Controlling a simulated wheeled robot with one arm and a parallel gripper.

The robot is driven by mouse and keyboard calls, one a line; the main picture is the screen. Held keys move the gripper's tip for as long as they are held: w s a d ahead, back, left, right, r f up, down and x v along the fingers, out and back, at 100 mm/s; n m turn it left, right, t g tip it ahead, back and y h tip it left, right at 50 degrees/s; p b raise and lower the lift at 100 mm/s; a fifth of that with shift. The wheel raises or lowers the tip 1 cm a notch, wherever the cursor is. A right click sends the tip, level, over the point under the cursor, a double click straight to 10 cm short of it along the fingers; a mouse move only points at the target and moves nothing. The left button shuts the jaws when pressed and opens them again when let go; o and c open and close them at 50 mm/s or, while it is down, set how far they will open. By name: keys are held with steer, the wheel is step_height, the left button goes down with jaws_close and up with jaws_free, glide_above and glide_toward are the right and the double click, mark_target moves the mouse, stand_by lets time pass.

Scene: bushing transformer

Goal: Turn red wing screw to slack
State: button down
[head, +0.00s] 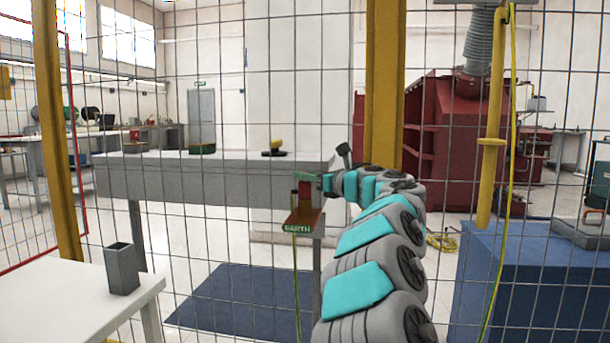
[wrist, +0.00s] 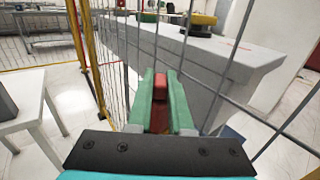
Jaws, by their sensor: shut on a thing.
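The red wing screw (wrist: 160,86) shows in the wrist view as a small red block between the green fingers of my gripper (wrist: 161,78). The fingers are shut on it, one on each side. In the head view my gripper (head: 310,183) reaches left from the end of my teal and grey arm, above a red bracket (head: 306,217) with a green EARTH label. The screw's wings and thread are mostly hidden by the fingers, so its turn angle cannot be told.
A wire mesh fence crosses the head view. Behind the bracket is a long grey bench (head: 200,180), also in the wrist view (wrist: 225,60). A white table (head: 90,285) with a grey square holder (head: 121,272) stands at left. A yellow pole (head: 490,140) hangs at right.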

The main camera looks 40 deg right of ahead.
steer(key=shift+r+n+g+y+p, duration=0.1)
steer(key=shift+n+g+y+p, duration=0.25)
steer(key=shift+n+y+p, duration=0.75)
steer(key=shift+r+n+g+y+p, duration=0.1)
steer(key=shift+n+g+y+p, duration=0.45)
steer(key=shift+y, duration=1.05)
steer(key=shift+n+y, duration=0.3)
steer(key=shift+n, duration=0.05)
steer(key=shift+f+y+p, duration=0.1)
steer(key=shift+y+p, duration=0.2)
steer(key=shift+p, duration=0.05)
steer(key=shift+n+g+y+p, duration=0.7)
steer(key=shift+n+y+p, duration=0.35)
steer(key=shift+p, duration=0.2)
steer(key=shift+y+p, duration=0.25)
steer(key=shift+p, duration=0.15)
steer(key=shift+f+n+g+y+p, duration=0.15)
steer(key=shift+n+g+y+p, duration=0.25)
steer(key=shift+n+g+p, duration=0.1)
steer(key=c, duration=0.8)
jaws_free()
